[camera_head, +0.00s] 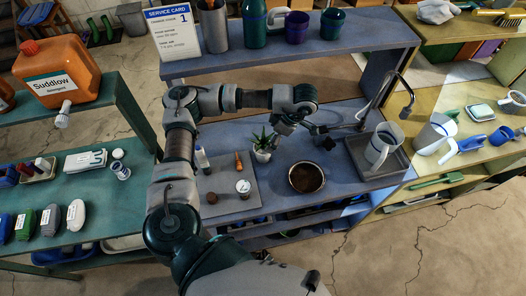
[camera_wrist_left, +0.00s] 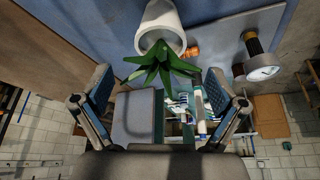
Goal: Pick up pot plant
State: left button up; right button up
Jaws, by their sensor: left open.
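The pot plant is a spiky green plant in a small white pot (camera_head: 262,156). It stands on the blue bench, left of a round bowl of dark soil. My left gripper (camera_head: 304,130) is just right of the plant and close to it in the head view. In the left wrist view the white pot (camera_wrist_left: 160,27) and its green leaves (camera_wrist_left: 160,66) show ahead, between the spread fingers of the left gripper (camera_wrist_left: 158,94). That gripper is open and empty, and the fingers appear clear of the pot. My right gripper is out of view.
The soil bowl (camera_head: 306,177) stands close to the plant. A grey mat (camera_head: 228,194) with a bottle and small items lies left. A sink tray (camera_head: 366,160) with a white jug (camera_head: 383,146) is at right. An upper shelf (camera_head: 350,40) with cups overhangs the bench's back.

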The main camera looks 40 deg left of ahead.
aim_at(265, 146)
pick_arm(q)
jog(key=x, duration=0.4)
jog(key=shift+b, duration=0.35)
jog(key=shift+f, duration=0.3)
jog(key=shift+s+d+f, duration=0.1)
jog(key=shift+d+f, duration=0.05)
jog(key=shift+f, duration=0.25)
jog(key=shift+s+f+b, duration=0.1)
jog(key=shift+f+b, duration=0.2)
jog(key=shift+f, duration=0.35)
jog(key=shift+x, duration=1.05)
jog(key=shift+a+f, duration=0.3)
jog(key=shift+f, duration=0.05)
jog(key=shift+a+f, duration=0.15)
jog(key=shift+a, duration=0.35)
jog(key=shift+c, duration=0.5)
jog(key=c, duration=0.8)
jog(key=shift+d, duration=0.4)
jog(key=c, duration=0.5)
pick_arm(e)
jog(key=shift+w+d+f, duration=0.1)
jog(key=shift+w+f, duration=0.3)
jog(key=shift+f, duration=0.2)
